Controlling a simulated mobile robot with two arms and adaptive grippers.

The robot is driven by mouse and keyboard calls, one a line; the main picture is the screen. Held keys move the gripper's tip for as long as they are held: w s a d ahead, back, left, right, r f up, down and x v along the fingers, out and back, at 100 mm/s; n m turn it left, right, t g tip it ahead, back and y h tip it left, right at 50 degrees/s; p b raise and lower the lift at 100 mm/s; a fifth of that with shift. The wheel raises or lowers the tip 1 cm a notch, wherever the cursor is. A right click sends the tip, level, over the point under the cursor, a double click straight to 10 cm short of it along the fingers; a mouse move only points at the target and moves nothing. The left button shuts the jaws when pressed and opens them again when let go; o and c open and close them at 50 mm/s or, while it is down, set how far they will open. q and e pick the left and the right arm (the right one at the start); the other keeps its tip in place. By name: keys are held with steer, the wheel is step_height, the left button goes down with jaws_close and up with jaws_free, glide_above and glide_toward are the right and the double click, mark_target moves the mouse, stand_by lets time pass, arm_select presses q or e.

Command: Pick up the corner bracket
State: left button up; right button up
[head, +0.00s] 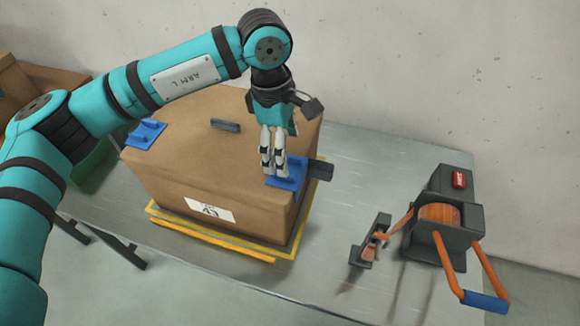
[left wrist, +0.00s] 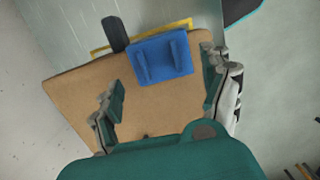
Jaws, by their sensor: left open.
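A blue corner bracket (head: 288,181) with two raised ribs lies on the near right corner of the big cardboard box (head: 165,180). It also shows in the left wrist view (left wrist: 174,54), at the box's edge. My left gripper (head: 273,166) points down over this bracket and hides part of it in the head view. In the left wrist view the fingers (left wrist: 163,78) stand wide apart with nothing between their tips. I cannot tell whether they touch the bracket. My right gripper is out of view.
A dark block (head: 321,171) juts out beside the near bracket; another dark bar (head: 225,125) lies on the box top. A yellow frame (head: 215,240) borders the box's base. A dispenser (head: 440,215) with an orange roll and a small tool (head: 366,248) stand right on the grey table (head: 390,165).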

arm_select(q)
steer(key=f+p, duration=0.1)
steer(key=f, duration=0.1)
steer(key=f+p, duration=0.1)
steer(key=shift+d+f, duration=0.2)
steer(key=shift+f, duration=0.15)
steer(key=shift+s+f, duration=0.1)
steer(key=shift+f, duration=0.45)
steer(key=c, duration=1.3)
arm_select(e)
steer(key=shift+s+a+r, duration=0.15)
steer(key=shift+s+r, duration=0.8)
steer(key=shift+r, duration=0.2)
